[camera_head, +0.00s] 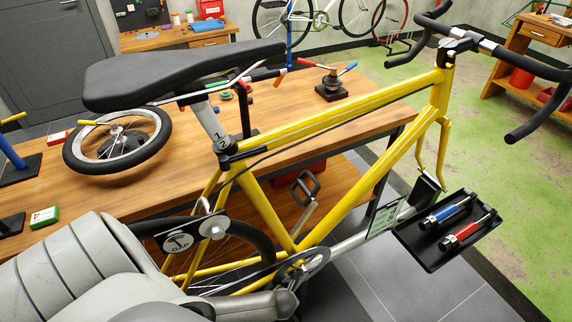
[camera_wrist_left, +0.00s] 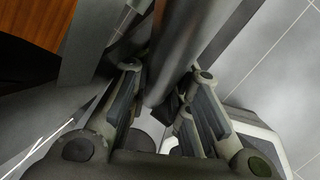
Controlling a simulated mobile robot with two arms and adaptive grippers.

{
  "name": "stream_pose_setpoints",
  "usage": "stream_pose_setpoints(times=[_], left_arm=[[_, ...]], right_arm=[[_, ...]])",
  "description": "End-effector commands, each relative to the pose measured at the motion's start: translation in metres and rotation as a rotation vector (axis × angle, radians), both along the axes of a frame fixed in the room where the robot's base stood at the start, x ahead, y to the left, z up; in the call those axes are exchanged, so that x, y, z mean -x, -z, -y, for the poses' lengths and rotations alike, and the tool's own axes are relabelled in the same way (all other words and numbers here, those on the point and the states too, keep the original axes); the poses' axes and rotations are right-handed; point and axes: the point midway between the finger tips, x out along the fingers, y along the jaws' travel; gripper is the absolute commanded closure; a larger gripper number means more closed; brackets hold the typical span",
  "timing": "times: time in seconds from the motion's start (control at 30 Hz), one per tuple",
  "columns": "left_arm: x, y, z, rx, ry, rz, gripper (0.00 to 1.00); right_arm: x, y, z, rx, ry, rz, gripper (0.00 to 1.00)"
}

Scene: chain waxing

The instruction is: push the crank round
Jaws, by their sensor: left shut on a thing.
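The yellow bike (camera_head: 290,135) stands clamped in front of the bench. Its chainring and crank (camera_head: 300,268) are low at the bottom of the frame. The far pedal (camera_head: 305,187) points up on its crank arm. My left arm comes in from the lower left, and my left gripper (camera_head: 284,302) is low beside the chainring, where it hides part of the near crank arm. In the left wrist view the fingers of my left gripper (camera_wrist_left: 168,75) stand on both sides of a thick dark grey bar (camera_wrist_left: 185,45), which looks like part of the crank. My right gripper is not in view.
A wooden bench (camera_head: 370,110) runs behind the bike with a loose wheel (camera_head: 118,140) lying on it. A black tray (camera_head: 425,250) holds a blue and a red tool at the right. A stand arm (camera_head: 360,238) passes below the frame. The rear wheel is partly hidden by my arm.

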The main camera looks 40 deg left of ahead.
Motion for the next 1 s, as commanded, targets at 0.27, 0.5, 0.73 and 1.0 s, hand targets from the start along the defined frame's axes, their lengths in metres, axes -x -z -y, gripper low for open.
stream_pose_setpoints(times=[0.27, 0.5, 0.73, 1.0], left_arm=[[0.009, -0.014, -0.005, -0.046, -0.002, -0.104, 1.00], [0.017, -0.024, -0.009, -0.093, -0.001, -0.214, 1.00], [0.025, -0.034, -0.012, -0.136, -0.003, -0.320, 1.00], [0.032, -0.045, -0.014, -0.181, -0.001, -0.429, 1.00]], right_arm=[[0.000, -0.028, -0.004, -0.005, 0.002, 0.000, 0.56], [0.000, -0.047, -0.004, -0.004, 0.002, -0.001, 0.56], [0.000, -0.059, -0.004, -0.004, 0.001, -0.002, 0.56], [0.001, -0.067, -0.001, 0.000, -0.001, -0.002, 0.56]])
